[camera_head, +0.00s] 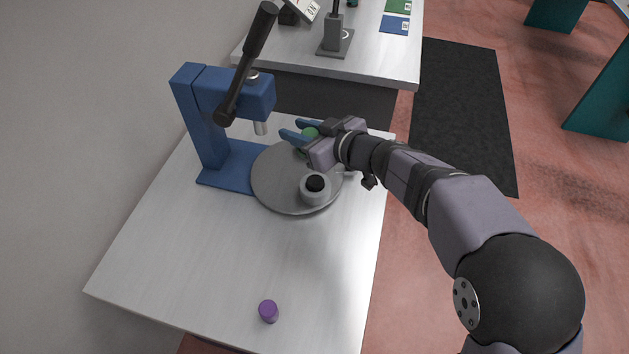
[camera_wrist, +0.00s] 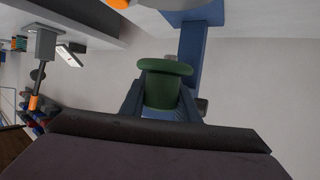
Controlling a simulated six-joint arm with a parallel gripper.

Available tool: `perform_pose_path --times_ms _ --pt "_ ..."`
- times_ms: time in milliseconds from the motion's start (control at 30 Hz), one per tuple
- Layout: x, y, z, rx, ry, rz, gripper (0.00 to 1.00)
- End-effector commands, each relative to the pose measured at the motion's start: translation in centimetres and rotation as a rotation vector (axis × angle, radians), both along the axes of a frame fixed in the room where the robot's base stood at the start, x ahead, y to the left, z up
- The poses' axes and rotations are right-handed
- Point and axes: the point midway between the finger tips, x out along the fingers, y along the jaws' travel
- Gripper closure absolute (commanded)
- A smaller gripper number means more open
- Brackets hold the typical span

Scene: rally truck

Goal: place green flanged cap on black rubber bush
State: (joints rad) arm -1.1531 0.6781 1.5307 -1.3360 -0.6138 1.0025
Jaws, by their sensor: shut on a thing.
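My gripper (camera_head: 298,131) is shut on the green flanged cap (camera_head: 310,132), above the far part of the round grey plate. In the wrist view the cap (camera_wrist: 163,88) sits between the blue fingers, its wide flange at the outer end. The black rubber bush (camera_head: 315,183) stands in a light grey round holder (camera_head: 314,197) on the near right part of the plate. The gripper and cap are apart from the bush, farther back in the head view. The gripper partly hides the cap in the head view.
A blue press (camera_head: 200,120) with a long black lever (camera_head: 246,65) stands left of the round plate (camera_head: 280,190). A purple cylinder (camera_head: 268,311) stands near the front of the white table (camera_head: 190,265). The table's left front is clear. Another bench (camera_head: 375,62) is behind.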

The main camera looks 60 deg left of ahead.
Motion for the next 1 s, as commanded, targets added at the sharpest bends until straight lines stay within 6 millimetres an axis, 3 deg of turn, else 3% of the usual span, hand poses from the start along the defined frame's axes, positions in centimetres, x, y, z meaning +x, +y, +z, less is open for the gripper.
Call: perform_pose_path --times_ms 200,467,800,1000 --pt "1.3 -0.2 -1.1 -0.003 0.002 -0.083 1.00" --pt "1.4 -0.2 -1.5 -0.004 0.003 -0.104 1.00" --pt "1.4 -0.2 -6.2 -0.007 0.004 -0.104 1.00" --pt "1.4 -0.2 -7.5 -0.002 0.003 -0.103 1.00"
